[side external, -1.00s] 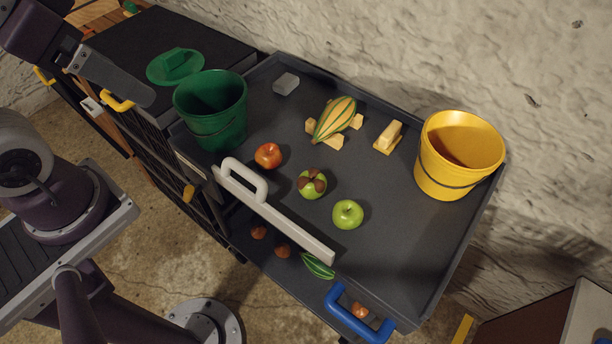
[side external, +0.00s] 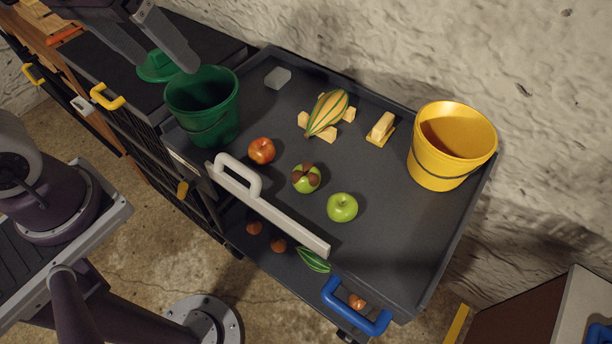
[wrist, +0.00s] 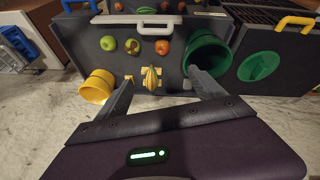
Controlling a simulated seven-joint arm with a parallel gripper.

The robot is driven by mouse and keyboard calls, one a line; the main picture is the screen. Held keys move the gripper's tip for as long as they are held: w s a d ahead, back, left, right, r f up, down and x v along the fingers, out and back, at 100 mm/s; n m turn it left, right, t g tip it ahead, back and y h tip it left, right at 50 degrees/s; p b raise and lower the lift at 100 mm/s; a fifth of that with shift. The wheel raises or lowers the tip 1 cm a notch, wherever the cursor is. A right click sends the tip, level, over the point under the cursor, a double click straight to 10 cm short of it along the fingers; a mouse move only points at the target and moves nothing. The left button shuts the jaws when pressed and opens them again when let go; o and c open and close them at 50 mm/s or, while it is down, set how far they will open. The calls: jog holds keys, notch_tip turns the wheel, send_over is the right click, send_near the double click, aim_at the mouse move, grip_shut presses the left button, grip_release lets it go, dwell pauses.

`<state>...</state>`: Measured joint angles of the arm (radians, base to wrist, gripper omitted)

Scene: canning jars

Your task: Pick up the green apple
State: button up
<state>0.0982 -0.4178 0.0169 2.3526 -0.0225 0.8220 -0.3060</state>
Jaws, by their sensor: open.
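The green apple (side external: 342,207) sits on the dark grey tray top (side external: 400,245), near its front side. It also shows in the wrist view (wrist: 107,44) at the upper left. A green apple with brown patches (side external: 306,178) lies beside it to the left, and a red apple (side external: 261,151) lies further left. My gripper (side external: 168,52) is at the upper left of the side view, above the green bucket and far from the apple. In the wrist view my gripper (wrist: 158,88) has its two fingers wide apart with nothing held between them.
A green bucket (side external: 203,105) stands at the tray's left, a yellow bucket (side external: 452,146) at its right. A striped gourd (side external: 328,112) rests on wooden blocks, beside a yellow block piece (side external: 381,128). A pale handled bar (side external: 270,209) runs along the front edge. Free tray lies right of the apple.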

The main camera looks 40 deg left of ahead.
jog(key=w+d+f+n+g, duration=0.2)
jog(key=w+d+f+n, duration=0.3)
jog(key=w, duration=0.4)
jog(key=n+g, duration=0.2)
jog(key=n, duration=0.2)
send_over(306, 172)
jog(key=w, duration=0.1)
jog(key=f, duration=1.8)
jog(key=shift+a+f, duration=0.2)
jog(key=shift+f, duration=0.05)
jog(key=shift+n+y, duration=0.3)
jog(key=shift+n, duration=0.1)
jog(key=f, duration=0.5)
jog(key=s+f, duration=0.1)
jog(key=f, duration=0.2)
jog(key=shift+d+f, duration=0.2)
jog(key=shift+f, duration=0.05)
jog(key=c, duration=0.9)
